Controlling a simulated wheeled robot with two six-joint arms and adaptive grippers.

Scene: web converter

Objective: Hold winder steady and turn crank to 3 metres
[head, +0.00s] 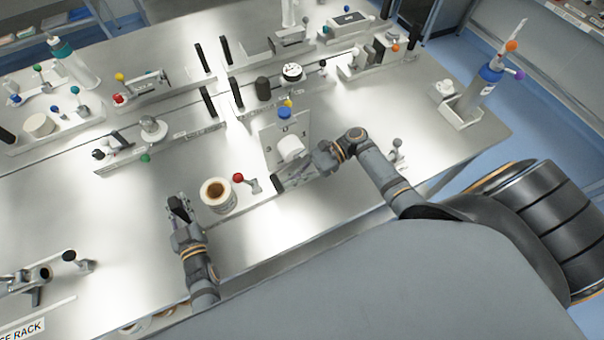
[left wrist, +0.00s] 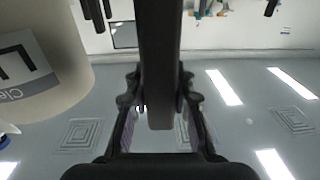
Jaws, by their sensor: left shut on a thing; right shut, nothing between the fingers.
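A winder on a pale base carries a cream roll with a brown core (head: 217,192) near the table's front edge. A red-knobbed crank (head: 239,178) stands just right of the roll. My left gripper (head: 178,205) is at the left of the roll, shut on a dark upright handle. The handle shows as a dark bar (left wrist: 160,70) between the fingers in the left wrist view. My right gripper (head: 283,183) is shut and empty, to the right of the crank and apart from the red knob.
A white panel with a white drum and blue knob (head: 284,113) stands just behind my right gripper. Several small stations with black upright handles (head: 237,92) fill the back. A bottle in a holder (head: 485,80) stands at the right. Bare table lies left of my left gripper.

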